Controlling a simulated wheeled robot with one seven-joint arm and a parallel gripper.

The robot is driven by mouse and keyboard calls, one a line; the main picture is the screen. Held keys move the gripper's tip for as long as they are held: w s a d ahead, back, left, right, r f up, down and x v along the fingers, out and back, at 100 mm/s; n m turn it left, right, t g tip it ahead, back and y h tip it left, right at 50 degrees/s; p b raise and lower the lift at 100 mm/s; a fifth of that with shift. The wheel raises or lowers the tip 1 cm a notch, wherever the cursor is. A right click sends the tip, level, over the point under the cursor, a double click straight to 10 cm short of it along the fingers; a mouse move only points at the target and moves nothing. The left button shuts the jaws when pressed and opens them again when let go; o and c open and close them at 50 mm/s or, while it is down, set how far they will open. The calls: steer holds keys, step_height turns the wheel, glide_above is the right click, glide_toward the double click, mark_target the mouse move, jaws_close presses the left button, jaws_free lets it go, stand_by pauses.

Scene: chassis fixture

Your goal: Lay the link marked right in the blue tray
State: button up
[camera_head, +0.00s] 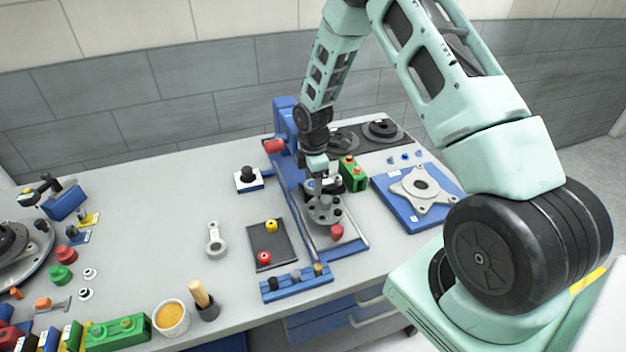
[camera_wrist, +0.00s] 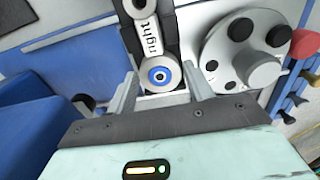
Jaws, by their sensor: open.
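The link marked right (camera_wrist: 152,38) shows in the wrist view. It is pale, with a black label and a blue-ringed bushing at its near end. My gripper (camera_wrist: 160,78) is open, its fingers on either side of that bushing end; I cannot tell whether they touch it. In the head view my gripper (camera_head: 320,180) is low over the blue fixture and mostly hides the link. A blue plate (camera_head: 398,213) with a grey star-shaped part lies to the right; I cannot tell whether it is the blue tray.
A grey round hub (camera_wrist: 240,50) with a red knob sits beside the link. A second grey link (camera_head: 214,243) lies on the table at the left. A dark pad (camera_head: 281,245) with yellow and red knobs and a blue peg rack (camera_head: 297,283) are nearby.

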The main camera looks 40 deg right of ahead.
steer(key=c, duration=0.6)
steer(key=shift+r, duration=0.1)
steer(key=shift+r+p, duration=0.75)
steer(key=shift+r, duration=0.2)
steer(key=shift+r, duration=0.1)
steer(key=shift+r+p, duration=1.05)
steer(key=shift+r, duration=0.35)
